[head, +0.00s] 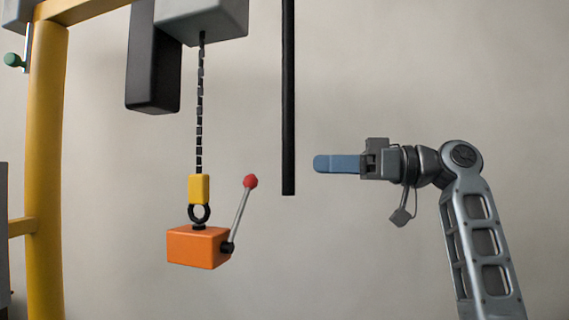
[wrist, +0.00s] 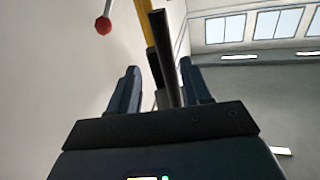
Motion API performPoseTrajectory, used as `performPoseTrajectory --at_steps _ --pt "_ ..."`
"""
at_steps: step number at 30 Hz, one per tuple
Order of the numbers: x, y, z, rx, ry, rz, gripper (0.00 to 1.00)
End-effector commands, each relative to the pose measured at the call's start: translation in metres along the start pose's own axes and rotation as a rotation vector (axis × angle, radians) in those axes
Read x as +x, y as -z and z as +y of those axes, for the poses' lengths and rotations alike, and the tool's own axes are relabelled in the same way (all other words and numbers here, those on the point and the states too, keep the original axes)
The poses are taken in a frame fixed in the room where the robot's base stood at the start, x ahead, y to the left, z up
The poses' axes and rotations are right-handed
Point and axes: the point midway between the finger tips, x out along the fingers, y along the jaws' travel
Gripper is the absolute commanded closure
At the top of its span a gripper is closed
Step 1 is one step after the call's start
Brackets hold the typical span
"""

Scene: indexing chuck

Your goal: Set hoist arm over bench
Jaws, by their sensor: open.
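The hoist's yellow column (head: 45,170) stands at the left in the head view, with a yellow arm (head: 80,10) running along the top edge. A grey hoist body (head: 215,18) carries a chain (head: 200,110) with a yellow hook block (head: 199,189). An orange block (head: 197,247) hangs below it, with a red-knobbed lever (head: 240,212) on its side. A black vertical bar (head: 288,100) hangs right of the chain. My gripper (head: 320,163) points left, apart from the bar's lower end. In the wrist view, my open fingers (wrist: 160,88) appear either side of the dark bar (wrist: 168,60). No bench is recognisable.
A black box (head: 154,60) hangs beside the hoist body. A green knob (head: 13,59) sticks out at the upper left. The red knob (wrist: 103,25) shows at the upper left in the wrist view. Open space lies below the bar, between the orange block and my arm.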

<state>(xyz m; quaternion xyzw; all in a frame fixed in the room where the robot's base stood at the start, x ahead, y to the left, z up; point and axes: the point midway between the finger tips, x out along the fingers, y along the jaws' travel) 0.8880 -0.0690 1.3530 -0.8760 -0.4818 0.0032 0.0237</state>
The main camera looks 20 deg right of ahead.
Motion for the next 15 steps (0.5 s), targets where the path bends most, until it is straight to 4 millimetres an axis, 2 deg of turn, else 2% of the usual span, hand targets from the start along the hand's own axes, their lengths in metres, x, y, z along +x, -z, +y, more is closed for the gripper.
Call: performPoseTrajectory --at_steps 3,7,15 --pt "-0.005 0.015 -0.006 -0.037 0.029 -0.015 0.52" --pt "-0.001 0.020 -0.008 -0.046 0.040 -0.019 0.52" --pt "0.038 0.020 -0.010 -0.043 0.040 -0.019 0.52"
